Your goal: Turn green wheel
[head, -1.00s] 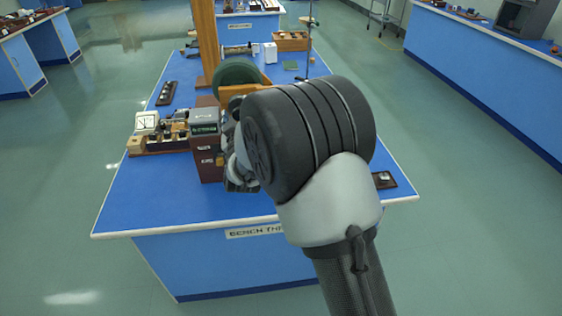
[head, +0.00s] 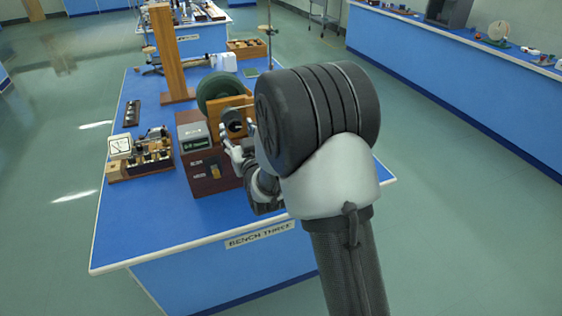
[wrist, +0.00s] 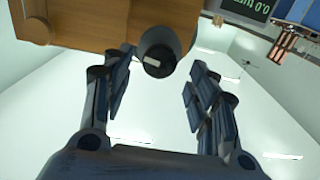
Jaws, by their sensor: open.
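The dark green wheel (head: 218,90) stands upright behind a wooden frame (head: 240,103) on the blue bench, its lower part hidden by the frame and my gripper. A dark round cylinder (head: 233,119) sits in front of the frame. My gripper (head: 230,138) is beside this cylinder, partly hidden by my own arm. In the wrist view my gripper (wrist: 160,76) is open, with nothing held. The cylinder (wrist: 158,60) with its black end lies just ahead of and between the fingertips, against the wooden frame (wrist: 90,22). The green wheel is not clearly seen in the wrist view.
A brown box (head: 207,167) with a green-display meter (head: 195,138) stands close left of my gripper. Further left are a dial gauge (head: 120,147) and wooden apparatus (head: 146,158). A wooden post (head: 166,50) rises behind. The bench's front left is clear.

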